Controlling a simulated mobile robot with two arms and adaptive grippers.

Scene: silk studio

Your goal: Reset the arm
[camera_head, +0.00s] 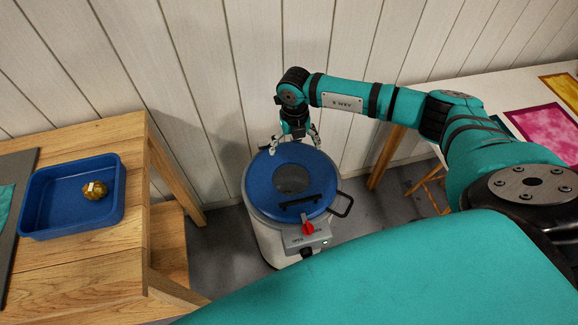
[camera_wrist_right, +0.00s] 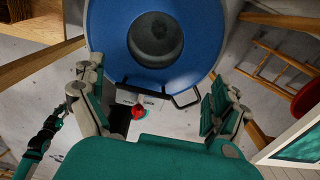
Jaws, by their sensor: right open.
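My right arm, teal with black joints, comes in from the right in the head view. Its gripper (camera_head: 296,138) hangs over the back part of the blue lid of a white round pot (camera_head: 265,240). The gripper is open and empty. In the right wrist view, the two fingers (camera_wrist_right: 158,105) stand wide apart. The blue lid (camera_wrist_right: 110,45) with its dark round window lies ahead of them. A red knob (camera_head: 308,228) sits on the pot's front panel. My left gripper is not clearly in the head view.
A wooden table (camera_head: 75,270) at the left holds a blue tray (camera_head: 75,223) with a brownish-gold lump (camera_head: 95,190). A white table (camera_head: 480,95) at the right carries coloured framed pieces, one of them pink (camera_head: 540,128). A panelled wall (camera_head: 215,60) stands close behind the pot.

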